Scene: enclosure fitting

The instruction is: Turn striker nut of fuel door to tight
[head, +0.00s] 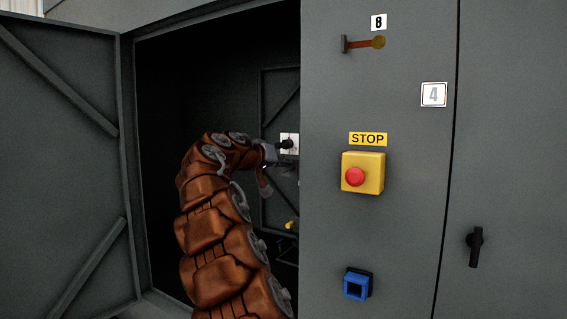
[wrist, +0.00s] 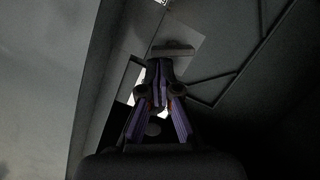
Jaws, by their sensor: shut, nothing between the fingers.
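My gripper (wrist: 160,78) shows in the wrist view with its purple fingers together and nothing held. A small grey plate (wrist: 174,49) lies just past the fingertips; I cannot tell whether they touch it. In the head view my gripper (head: 272,155) is inside the open dark enclosure, partly cut off by the grey front panel. Beside it is a white plate with a dark round part (head: 287,144). I cannot make out the striker nut for sure. It may be hidden by the fingers or too dark. An inner framed panel with a diagonal brace (head: 282,94) stands behind.
A large open door (head: 62,150) stands at left. The front panel (head: 400,235) at right carries a yellow STOP box (head: 375,160), a latch lever (head: 362,44) and a blue square fitting (head: 356,285). A black handle (head: 475,247) is farther right. A small yellow part (head: 291,224) sits low inside.

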